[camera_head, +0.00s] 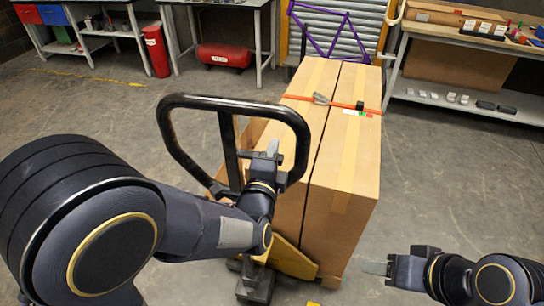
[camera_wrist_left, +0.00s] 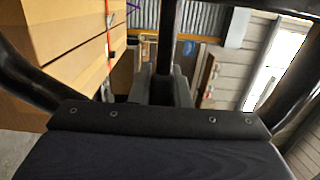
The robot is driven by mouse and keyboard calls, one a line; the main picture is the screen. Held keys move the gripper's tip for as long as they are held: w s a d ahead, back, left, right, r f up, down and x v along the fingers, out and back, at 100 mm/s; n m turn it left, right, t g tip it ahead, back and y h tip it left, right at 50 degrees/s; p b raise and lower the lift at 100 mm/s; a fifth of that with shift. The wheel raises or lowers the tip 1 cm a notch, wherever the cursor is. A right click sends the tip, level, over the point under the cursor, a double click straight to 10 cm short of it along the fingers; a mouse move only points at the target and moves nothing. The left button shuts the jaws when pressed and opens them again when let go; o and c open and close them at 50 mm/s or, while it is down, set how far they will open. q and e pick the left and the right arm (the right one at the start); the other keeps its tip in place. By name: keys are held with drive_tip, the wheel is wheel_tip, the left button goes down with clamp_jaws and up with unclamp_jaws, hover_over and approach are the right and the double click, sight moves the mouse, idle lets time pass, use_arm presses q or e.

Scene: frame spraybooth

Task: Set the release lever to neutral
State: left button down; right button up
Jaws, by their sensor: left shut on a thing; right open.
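The black loop handle (camera_head: 168,135) of a pallet truck stands upright in front of tall cardboard boxes in the head view. Its side also shows at the right of the left wrist view (camera_wrist_left: 300,68). My left gripper (camera_head: 272,150) is inside the loop, near its right side. In the left wrist view my left gripper (camera_wrist_left: 165,92) is shut around a dark upright bar, which looks like the release lever (camera_wrist_left: 168,35). The lever is hard to make out in the head view, behind my gripper. My right gripper (camera_head: 388,267) is open and empty at the lower right.
Two tall cardboard boxes (camera_head: 345,165) with an orange strap (camera_head: 340,106) stand just behind the handle. A shelf (camera_head: 470,105) is at the right, and a red bin (camera_head: 156,50) and red tank (camera_head: 224,55) are at the back. Open floor lies on both sides.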

use_arm(q)
drive_tip(key=c, duration=1.4)
unclamp_jaws()
drive_tip(key=shift+o, duration=0.2)
drive_tip(key=shift+s, duration=0.1)
drive_tip(key=v, duration=0.7)
drive_tip(key=shift+s, duration=0.35)
